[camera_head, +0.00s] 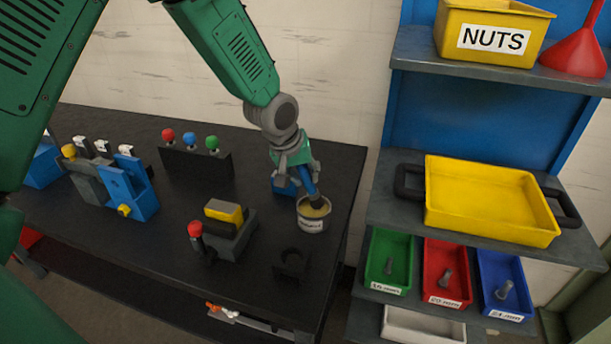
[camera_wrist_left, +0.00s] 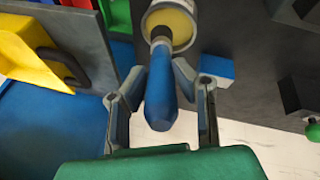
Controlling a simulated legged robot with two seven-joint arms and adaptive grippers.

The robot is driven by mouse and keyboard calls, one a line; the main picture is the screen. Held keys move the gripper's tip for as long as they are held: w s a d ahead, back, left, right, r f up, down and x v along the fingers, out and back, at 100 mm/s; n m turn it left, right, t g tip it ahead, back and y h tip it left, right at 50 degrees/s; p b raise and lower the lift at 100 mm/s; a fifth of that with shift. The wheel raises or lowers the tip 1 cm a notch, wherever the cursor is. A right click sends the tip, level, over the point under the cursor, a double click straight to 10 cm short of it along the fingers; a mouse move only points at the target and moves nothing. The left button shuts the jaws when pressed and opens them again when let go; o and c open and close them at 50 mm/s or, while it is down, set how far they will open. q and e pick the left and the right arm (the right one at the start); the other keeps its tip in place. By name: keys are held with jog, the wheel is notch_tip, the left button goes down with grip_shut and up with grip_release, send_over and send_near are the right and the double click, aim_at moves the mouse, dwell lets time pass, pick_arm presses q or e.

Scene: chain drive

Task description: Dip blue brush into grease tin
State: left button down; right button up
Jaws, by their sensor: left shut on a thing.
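The blue brush (camera_head: 308,181) is in my left gripper (camera_head: 293,168), at the right end of the dark table. The brush points down, with its dark lower end in the mouth of the grease tin (camera_head: 312,223). The tin is pale, with yellowish grease inside, and stands upright on the table. In the left wrist view the blue handle (camera_wrist_left: 161,98) lies between the two fingers of my left gripper (camera_wrist_left: 164,92), and its dark end reaches into the tin (camera_wrist_left: 176,14). How deep the tip sits in the grease is hidden. My right gripper is not in view.
A black ring-shaped holder (camera_head: 292,263) and a block with a yellow top (camera_head: 225,223) stand near the tin. Red, blue and green knobs (camera_head: 190,138) are on a rack behind. A shelf with a yellow tray (camera_head: 490,237) stands to the right.

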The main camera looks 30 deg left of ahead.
pick_arm(q)
jog(key=shift+a+f, duration=0.45)
jog(key=shift+a, duration=0.25)
jog(key=shift+d+f+b, duration=0.15)
jog(key=shift+d+b, duration=0.15)
jog(key=shift+d, duration=0.25)
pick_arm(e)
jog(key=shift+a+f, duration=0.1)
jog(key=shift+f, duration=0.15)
pick_arm(q)
jog(key=shift+a+f, duration=0.15)
jog(key=shift+a, duration=0.2)
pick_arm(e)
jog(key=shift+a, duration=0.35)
pick_arm(q)
jog(key=shift+d, duration=0.1)
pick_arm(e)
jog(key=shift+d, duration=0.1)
